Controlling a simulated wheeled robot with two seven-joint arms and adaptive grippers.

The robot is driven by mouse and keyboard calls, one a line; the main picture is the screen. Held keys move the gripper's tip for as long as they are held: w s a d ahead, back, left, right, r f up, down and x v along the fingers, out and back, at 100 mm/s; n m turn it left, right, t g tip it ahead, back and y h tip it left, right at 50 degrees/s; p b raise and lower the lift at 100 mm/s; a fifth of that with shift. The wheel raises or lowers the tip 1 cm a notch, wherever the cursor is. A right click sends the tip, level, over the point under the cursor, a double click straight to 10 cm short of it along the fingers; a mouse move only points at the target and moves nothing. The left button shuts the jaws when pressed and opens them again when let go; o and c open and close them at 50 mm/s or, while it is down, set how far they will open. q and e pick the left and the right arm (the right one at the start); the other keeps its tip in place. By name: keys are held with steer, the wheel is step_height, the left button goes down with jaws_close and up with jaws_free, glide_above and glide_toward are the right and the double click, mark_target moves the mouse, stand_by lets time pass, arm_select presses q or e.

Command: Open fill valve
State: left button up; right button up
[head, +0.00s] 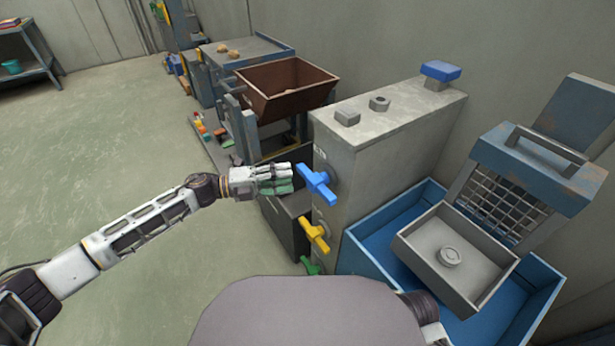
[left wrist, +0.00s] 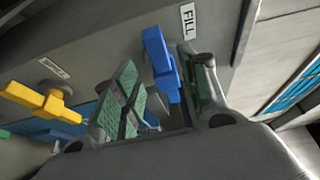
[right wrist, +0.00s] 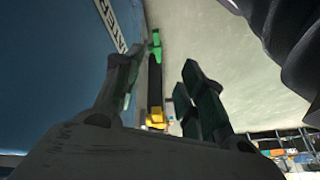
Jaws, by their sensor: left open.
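The fill valve has a blue handle (head: 318,184) on the front of the grey cabinet (head: 385,135). In the left wrist view the blue handle (left wrist: 160,62) sits beneath a FILL label (left wrist: 188,22). My left gripper (head: 288,179) is open just left of the handle in the head view. In the left wrist view the handle shows between its spread green-padded fingers (left wrist: 168,88); contact cannot be told. My right gripper (right wrist: 157,78) is open and shows only in the right wrist view, with no object clearly gripped.
A yellow handle (head: 315,234) and a green handle (head: 310,266) sit below the blue one. A blue bin (head: 375,235) holding a grey tray (head: 480,270) stands at right. A rusty hopper (head: 288,90) stands behind. The floor at left is clear.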

mark_target(303, 176)
arm_select(q)
steer(key=d, duration=0.2)
steer(key=w+d+b, duration=0.1)
steer(key=d, duration=0.2)
steer(key=shift+d, duration=0.15)
steer(key=shift+w+d, duration=0.15)
steer(key=shift+d, duration=0.65)
arm_select(e)
steer(key=f, duration=0.1)
steer(key=a+f, duration=0.1)
steer(key=f, duration=0.1)
steer(key=shift+f, duration=0.2)
arm_select(q)
jaws_close()
arm_select(e)
steer(key=shift+d, duration=0.1)
